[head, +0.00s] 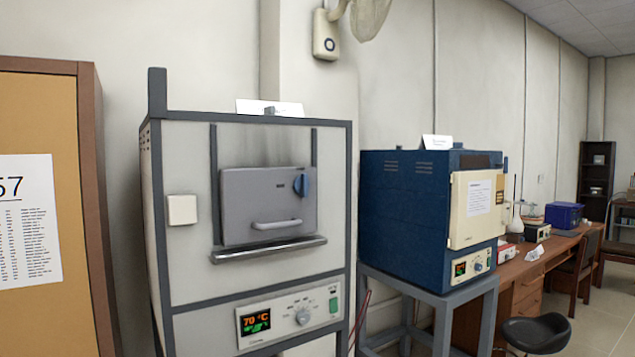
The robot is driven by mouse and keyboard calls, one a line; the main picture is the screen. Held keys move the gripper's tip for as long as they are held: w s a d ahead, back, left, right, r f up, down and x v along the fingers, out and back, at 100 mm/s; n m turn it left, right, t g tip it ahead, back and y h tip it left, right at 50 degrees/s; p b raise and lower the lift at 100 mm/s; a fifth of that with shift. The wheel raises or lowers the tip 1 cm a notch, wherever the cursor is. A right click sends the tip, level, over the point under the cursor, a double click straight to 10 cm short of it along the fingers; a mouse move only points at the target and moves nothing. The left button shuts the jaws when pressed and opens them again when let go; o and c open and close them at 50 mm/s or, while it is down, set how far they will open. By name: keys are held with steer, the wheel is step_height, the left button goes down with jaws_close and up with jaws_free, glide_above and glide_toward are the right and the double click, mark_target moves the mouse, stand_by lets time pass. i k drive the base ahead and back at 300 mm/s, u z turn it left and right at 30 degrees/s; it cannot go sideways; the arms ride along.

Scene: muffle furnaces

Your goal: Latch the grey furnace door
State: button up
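The grey furnace (180,261) stands left of centre in the head view, a tall light-grey cabinet with a dark frame. Its grey door (245,207) covers the opening, between two dark vertical rails and above a metal sill. A blue latch knob (301,185) sits at the door's upper right, its long side roughly upright. A pale bar handle (277,224) runs across the door's lower part. I cannot tell whether the latch is engaged. My gripper is not in view.
A blue furnace (405,210) with a cream door stands on a grey stand to the right. Beyond it are a wooden desk (530,265) and a black stool (537,332). A framed notice board (40,130) is close at the left. Nothing blocks the grey door's front.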

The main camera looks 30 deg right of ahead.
mark_target(302, 184)
steer(key=u, duration=0.05)
steer(key=i, duration=1)
steer(key=z, duration=0.05)
